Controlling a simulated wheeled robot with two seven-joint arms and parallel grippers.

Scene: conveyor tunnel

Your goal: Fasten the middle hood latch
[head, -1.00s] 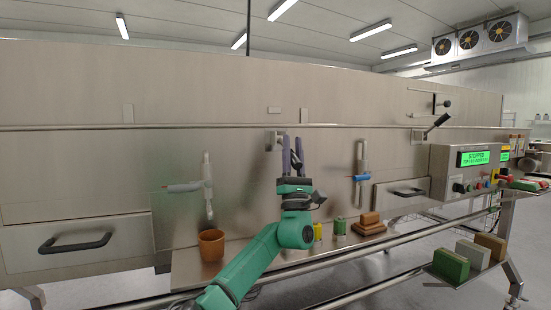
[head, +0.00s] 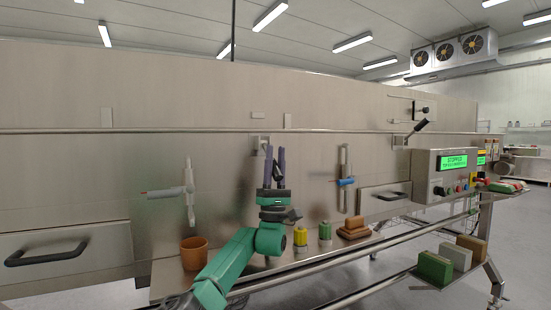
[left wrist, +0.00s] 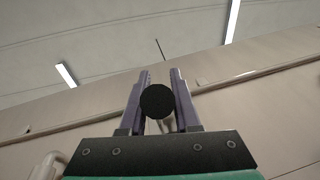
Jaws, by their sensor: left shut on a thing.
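My left gripper (head: 275,152) points up in front of the machine's steel front, at the middle hood latch (head: 258,143). In the left wrist view its two purple fingers (left wrist: 158,88) are closed on a round black knob (left wrist: 158,101), the end of the latch lever. The lever's shaft is mostly hidden behind the knob and fingers. A small catch plate (head: 258,115) sits on the hood above the latch. The right hood latch (head: 398,141) has its black-tipped lever sticking out up and to the right. My right gripper is not in view.
A control box (head: 445,175) juts out at the right. Drawers (head: 65,250) and a front rail (head: 350,257) lie lower.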

